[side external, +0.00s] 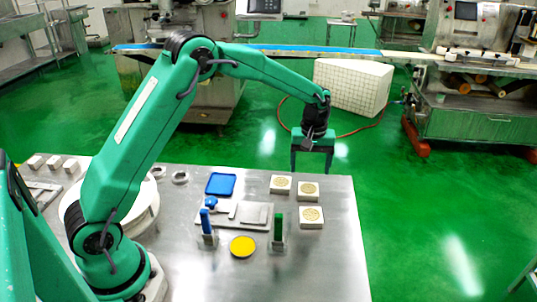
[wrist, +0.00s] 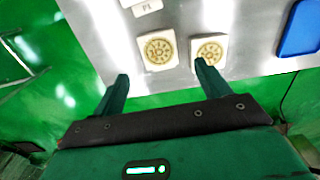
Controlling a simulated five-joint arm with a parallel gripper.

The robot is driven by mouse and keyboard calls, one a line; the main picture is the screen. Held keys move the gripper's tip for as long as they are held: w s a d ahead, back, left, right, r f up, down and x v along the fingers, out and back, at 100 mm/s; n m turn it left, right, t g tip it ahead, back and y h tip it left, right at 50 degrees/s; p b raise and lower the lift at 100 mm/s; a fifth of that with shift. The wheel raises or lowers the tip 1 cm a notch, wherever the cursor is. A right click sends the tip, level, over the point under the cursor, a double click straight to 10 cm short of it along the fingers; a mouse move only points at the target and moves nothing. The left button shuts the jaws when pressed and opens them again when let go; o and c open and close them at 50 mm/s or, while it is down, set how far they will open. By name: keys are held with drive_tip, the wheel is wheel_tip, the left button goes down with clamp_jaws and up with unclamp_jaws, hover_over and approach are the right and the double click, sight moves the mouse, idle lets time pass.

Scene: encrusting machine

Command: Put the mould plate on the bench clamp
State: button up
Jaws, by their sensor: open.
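My gripper (side external: 311,165) is open and empty, raised beyond the far edge of the steel bench. In the wrist view my gripper's fingers (wrist: 161,72) point toward two pale square blocks with round gold patterns, a left one (wrist: 158,50) and a right one (wrist: 210,50); neither is between the fingers. A flat grey plate (side external: 256,214) lies mid-bench, beside a blue-knobbed fitting (side external: 226,209) that looks like the bench clamp. I cannot tell for certain which item is the mould plate.
A blue tray (side external: 220,184), a yellow disc (side external: 242,246), a blue upright handle (side external: 207,222) and a green upright handle (side external: 278,226) surround the plate. A patterned block (side external: 311,217) stands at right. The bench's right front (side external: 325,265) is clear.

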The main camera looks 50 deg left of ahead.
drive_tip(key=shift+s+r, duration=0.2)
drive_tip(key=shift+r, duration=0.35)
drive_tip(key=s+r+m+t, duration=0.3)
drive_tip(key=s+r+m, duration=0.1)
drive_tip(key=s+r, duration=0.95)
drive_tip(key=s+r+m+t, duration=0.2)
drive_tip(key=s+m, duration=0.2)
drive_tip(key=s, duration=1.2)
drive_tip(key=shift+a+r+m, duration=0.2)
drive_tip(key=shift+a+m, duration=0.2)
drive_tip(key=shift+a, duration=0.05)
drive_tip(key=shift+s+f+t, duration=0.3)
drive_tip(key=shift+s, duration=0.35)
drive_tip(key=shift+c, duration=1.2)
